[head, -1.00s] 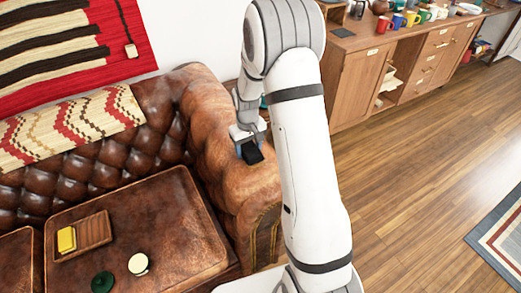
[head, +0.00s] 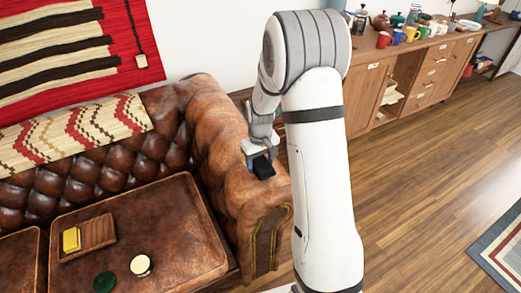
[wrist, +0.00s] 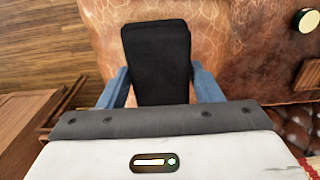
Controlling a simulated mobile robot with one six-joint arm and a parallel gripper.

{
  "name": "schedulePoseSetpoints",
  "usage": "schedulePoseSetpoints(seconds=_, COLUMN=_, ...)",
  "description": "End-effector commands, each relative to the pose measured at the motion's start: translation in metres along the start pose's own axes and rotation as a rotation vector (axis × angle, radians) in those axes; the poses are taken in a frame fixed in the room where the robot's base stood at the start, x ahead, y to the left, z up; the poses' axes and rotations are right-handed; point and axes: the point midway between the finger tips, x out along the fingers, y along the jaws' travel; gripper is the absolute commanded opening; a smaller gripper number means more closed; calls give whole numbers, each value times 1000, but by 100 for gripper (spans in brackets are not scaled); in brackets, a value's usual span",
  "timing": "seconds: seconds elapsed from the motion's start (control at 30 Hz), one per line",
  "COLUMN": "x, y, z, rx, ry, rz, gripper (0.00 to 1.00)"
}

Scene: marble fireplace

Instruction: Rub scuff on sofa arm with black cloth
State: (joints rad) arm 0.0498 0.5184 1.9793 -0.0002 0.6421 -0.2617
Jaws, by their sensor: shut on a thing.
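The brown leather sofa's arm (head: 222,135) runs along the sofa's right side in the head view, and its worn, mottled leather also shows in the wrist view (wrist: 225,45). My gripper (head: 262,160) is over the arm's top and is shut on the black cloth (head: 263,168). In the wrist view the cloth (wrist: 157,60) is a dark folded block between the two blue fingers of my gripper (wrist: 160,88). I cannot tell whether the cloth touches the leather. Pale crackled patches show around the cloth, but I cannot pick out the scuff; the cloth may cover it.
On the sofa seat (head: 175,225) lie a wooden tray (head: 98,231) with a yellow block (head: 71,239), a cream round tin (head: 140,265) and a dark green disc (head: 104,282). A wooden cabinet (head: 420,75) with mugs stands behind right.

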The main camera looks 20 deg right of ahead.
Motion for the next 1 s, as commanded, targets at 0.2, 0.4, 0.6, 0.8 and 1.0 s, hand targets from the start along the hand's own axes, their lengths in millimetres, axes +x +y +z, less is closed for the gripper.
schedulePoseSetpoints(seconds=0.2, x=-22, y=-1, z=0, rx=-2, ry=-1, rz=0, gripper=37)
schedulePoseSetpoints(seconds=0.4, x=-40, y=-2, z=0, rx=-2, ry=-2, rz=-1, gripper=37)
schedulePoseSetpoints(seconds=0.6, x=-55, y=-2, z=0, rx=-2, ry=-1, rz=0, gripper=37)
schedulePoseSetpoints(seconds=0.8, x=-57, y=-2, z=0, rx=-3, ry=-2, rz=-1, gripper=37)
schedulePoseSetpoints(seconds=1.0, x=-57, y=-2, z=0, rx=-3, ry=-2, rz=-1, gripper=37)
